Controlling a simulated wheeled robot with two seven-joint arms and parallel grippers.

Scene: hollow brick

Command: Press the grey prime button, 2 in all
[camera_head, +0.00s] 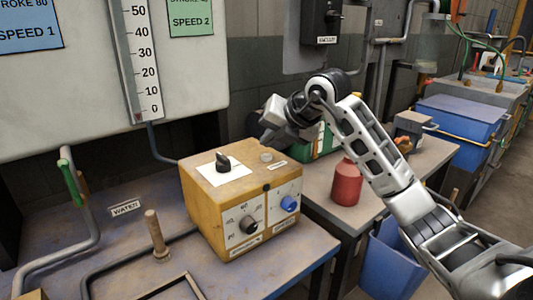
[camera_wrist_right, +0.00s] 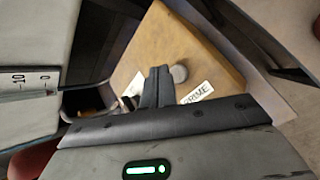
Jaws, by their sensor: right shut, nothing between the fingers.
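The grey prime button (camera_head: 266,157) is a small round knob on top of the yellow box (camera_head: 215,206), near its back right. It also shows in the right wrist view (camera_wrist_right: 180,73), beside the PRIME label (camera_wrist_right: 199,93). My right gripper (camera_head: 266,140) is shut and empty, pointing down just above and behind the button in the head view. In the right wrist view its closed fingertips (camera_wrist_right: 159,69) appear immediately left of the button. A small gap seems to show; exact height is hard to judge. My left gripper is not in view.
A black knob (camera_head: 223,162) stands on a white plate on the box top. The box front has a black dial (camera_head: 248,225) and a blue knob (camera_head: 289,203). A red bottle (camera_head: 346,184) stands right of the box. A wooden peg (camera_head: 156,235) stands at left.

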